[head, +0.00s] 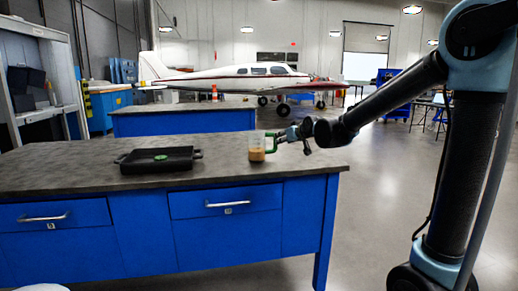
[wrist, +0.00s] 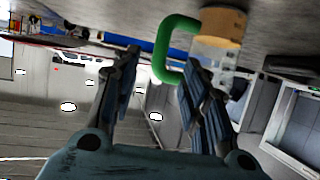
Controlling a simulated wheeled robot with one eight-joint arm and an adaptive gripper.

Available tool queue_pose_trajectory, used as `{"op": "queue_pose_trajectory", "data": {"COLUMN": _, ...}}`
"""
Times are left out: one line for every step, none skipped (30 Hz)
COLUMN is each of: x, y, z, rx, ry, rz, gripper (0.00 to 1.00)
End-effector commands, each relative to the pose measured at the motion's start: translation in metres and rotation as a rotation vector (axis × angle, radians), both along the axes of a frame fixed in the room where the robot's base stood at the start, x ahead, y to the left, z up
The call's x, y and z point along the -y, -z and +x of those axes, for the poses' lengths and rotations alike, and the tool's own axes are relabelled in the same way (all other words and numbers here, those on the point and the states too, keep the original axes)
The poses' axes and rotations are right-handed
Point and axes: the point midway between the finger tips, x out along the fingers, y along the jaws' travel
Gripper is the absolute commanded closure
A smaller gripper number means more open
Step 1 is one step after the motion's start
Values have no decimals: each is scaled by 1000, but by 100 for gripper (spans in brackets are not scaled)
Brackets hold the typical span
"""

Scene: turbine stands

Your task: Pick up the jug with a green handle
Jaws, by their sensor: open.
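The jug (head: 256,153) is clear with orange-brown contents in its lower part and a green handle on its right side. It stands upright on the grey top of the blue workbench, near the right end. My gripper (head: 285,135) is just right of the jug, at handle height. In the wrist view, which is upside down, the jug (wrist: 221,28) is at the top with its green handle (wrist: 163,50) toward my gripper (wrist: 163,60). The fingers are apart and the handle shows between their tips, nearer the right-hand finger. Contact cannot be made out.
A black tray (head: 135,163) with a green item (head: 160,157) in it sits left of the jug on the workbench (head: 70,175). Bare benchtop lies between them. Another blue bench (head: 185,121) and a white aeroplane (head: 240,78) are behind. Open floor lies to the right.

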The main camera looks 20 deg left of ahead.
Motion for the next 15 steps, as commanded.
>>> {"op": "queue_pose_trajectory", "data": {"x": -4, "y": 2, "z": 4, "rx": 0, "ry": 0, "rz": 0, "gripper": 59}}
{"op": "queue_pose_trajectory", "data": {"x": -7, "y": 3, "z": 7, "rx": 0, "ry": 0, "rz": 0, "gripper": 59}}
{"op": "queue_pose_trajectory", "data": {"x": -9, "y": 5, "z": 10, "rx": 0, "ry": 0, "rz": 0, "gripper": 59}}
{"op": "queue_pose_trajectory", "data": {"x": -11, "y": 7, "z": 12, "rx": 0, "ry": 0, "rz": 0, "gripper": 59}}
{"op": "queue_pose_trajectory", "data": {"x": -14, "y": 8, "z": 14, "rx": 0, "ry": 0, "rz": 0, "gripper": 59}}
{"op": "queue_pose_trajectory", "data": {"x": -16, "y": 10, "z": 18, "rx": 0, "ry": 0, "rz": 0, "gripper": 59}}
{"op": "queue_pose_trajectory", "data": {"x": -18, "y": 11, "z": 20, "rx": 0, "ry": 0, "rz": 0, "gripper": 59}}
{"op": "queue_pose_trajectory", "data": {"x": -20, "y": 12, "z": 21, "rx": 0, "ry": 0, "rz": 0, "gripper": 59}}
{"op": "queue_pose_trajectory", "data": {"x": -22, "y": 13, "z": 24, "rx": 0, "ry": 0, "rz": 0, "gripper": 59}}
{"op": "queue_pose_trajectory", "data": {"x": -24, "y": 14, "z": 25, "rx": 0, "ry": 0, "rz": 0, "gripper": 59}}
{"op": "queue_pose_trajectory", "data": {"x": -25, "y": 15, "z": 26, "rx": 0, "ry": 0, "rz": 0, "gripper": 59}}
{"op": "queue_pose_trajectory", "data": {"x": -26, "y": 16, "z": 28, "rx": 0, "ry": 0, "rz": 0, "gripper": 59}}
{"op": "queue_pose_trajectory", "data": {"x": -26, "y": 16, "z": 28, "rx": 0, "ry": 0, "rz": 0, "gripper": 59}}
{"op": "queue_pose_trajectory", "data": {"x": -27, "y": 17, "z": 29, "rx": 0, "ry": 0, "rz": 0, "gripper": 59}}
{"op": "queue_pose_trajectory", "data": {"x": -27, "y": 17, "z": 29, "rx": 0, "ry": 0, "rz": 0, "gripper": 59}}
